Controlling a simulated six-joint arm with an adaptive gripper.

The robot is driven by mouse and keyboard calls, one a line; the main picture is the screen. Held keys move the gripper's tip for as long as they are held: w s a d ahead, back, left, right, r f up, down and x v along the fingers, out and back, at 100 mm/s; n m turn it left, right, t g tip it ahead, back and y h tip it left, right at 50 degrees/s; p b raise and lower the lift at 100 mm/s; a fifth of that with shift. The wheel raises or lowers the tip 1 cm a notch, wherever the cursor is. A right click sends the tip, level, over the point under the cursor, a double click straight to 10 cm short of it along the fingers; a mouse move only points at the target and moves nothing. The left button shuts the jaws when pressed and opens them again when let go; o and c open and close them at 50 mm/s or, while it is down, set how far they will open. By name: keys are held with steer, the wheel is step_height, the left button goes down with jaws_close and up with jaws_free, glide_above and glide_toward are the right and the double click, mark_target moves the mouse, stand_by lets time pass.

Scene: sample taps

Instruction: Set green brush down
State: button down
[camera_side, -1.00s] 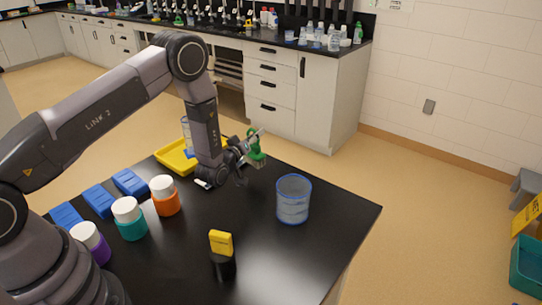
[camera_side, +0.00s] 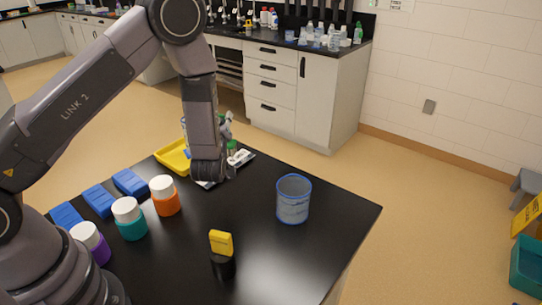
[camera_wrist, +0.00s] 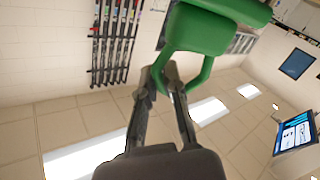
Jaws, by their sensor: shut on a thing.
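The green brush (camera_wrist: 200,32) shows large at the top of the wrist view, with its looped green frame between my fingertips. My gripper (camera_wrist: 162,78) is shut on this frame. In the side view, my gripper is mostly hidden behind my own forearm, above the back part of the black table (camera_side: 262,245). A small green piece (camera_side: 231,147) shows just right of the forearm there; I cannot tell how much of the brush it is. The wrist view looks up at the ceiling and wall, so my gripper is tilted upward.
A yellow tray (camera_side: 172,158) lies at the table's back left. A clear blue-rimmed beaker (camera_side: 293,200) stands right. White-capped jars (camera_side: 165,196) and blue blocks (camera_side: 130,182) stand left. A black holder with a yellow top (camera_side: 221,245) stands in front. The table's middle is clear.

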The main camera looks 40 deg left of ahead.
steer(key=shift+s+d+n+g+y, duration=0.15)
steer(key=shift+n+g+y, duration=0.75)
steer(key=shift+y, duration=0.2)
steer(key=shift+s+d+f+n+g+y, duration=0.15)
steer(key=shift+s+n+g+y, duration=0.2)
steer(key=shift+n+g+y, duration=0.4)
steer(key=s+d+f+n+g+y, duration=0.4)
steer(key=s+d+n+g, duration=0.15)
steer(key=g, duration=0.25)
step_height(320, 180, down, 10)
steer(key=shift+s+a+r+g, duration=0.15)
steer(key=shift+a+r+g, duration=0.1)
steer(key=shift+a+g, duration=0.15)
steer(key=shift+f, duration=0.15)
steer(key=c, duration=1.2)
jaws_free()
